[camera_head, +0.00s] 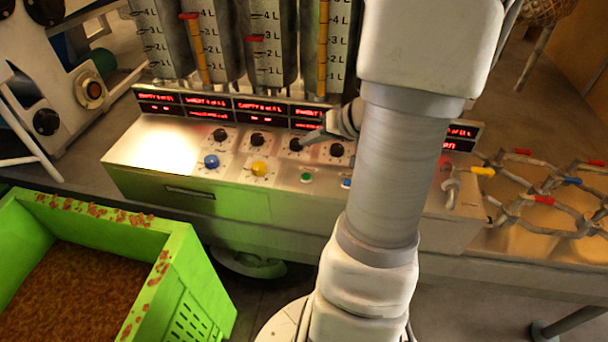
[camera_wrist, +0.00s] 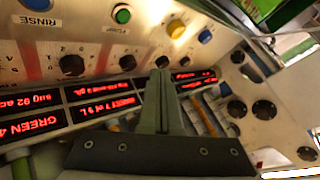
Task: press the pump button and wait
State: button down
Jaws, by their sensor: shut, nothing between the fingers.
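The green pump button (camera_head: 306,178) sits on the sloped metal control panel (camera_head: 150,150), and it also shows in the wrist view (camera_wrist: 122,14) beside a small label. My gripper (camera_head: 308,138) is shut and empty. Its fingertips are over the row of black knobs, near one black knob (camera_head: 295,145), up the panel from the green button. In the wrist view my closed fingers (camera_wrist: 160,78) point at the panel between the red displays and the knobs. Whether they touch a knob I cannot tell. My arm hides the right part of the panel in the head view.
A blue button labelled RINSE (camera_wrist: 36,4) sits beside the green one. A yellow knob (camera_head: 259,169) and a blue knob (camera_head: 211,161) are to its left. Red displays (camera_head: 260,106) and graduated tanks (camera_head: 270,45) stand behind. A green crate (camera_head: 190,290) is at lower left.

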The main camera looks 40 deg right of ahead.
notch_tip(320, 180, down, 7)
jog(key=b, duration=0.5)
jog(key=shift+f, duration=0.2)
jog(key=shift+f+b, duration=0.75)
jog(key=shift+b, duration=0.25)
jog(key=shift+f+b, duration=0.75)
jog(key=shift+b, duration=0.8)
dwell(1.6)
jog(key=shift+r, duration=0.8)
jog(key=shift+r+p, duration=1.45)
jog(key=shift+r, duration=1.1)
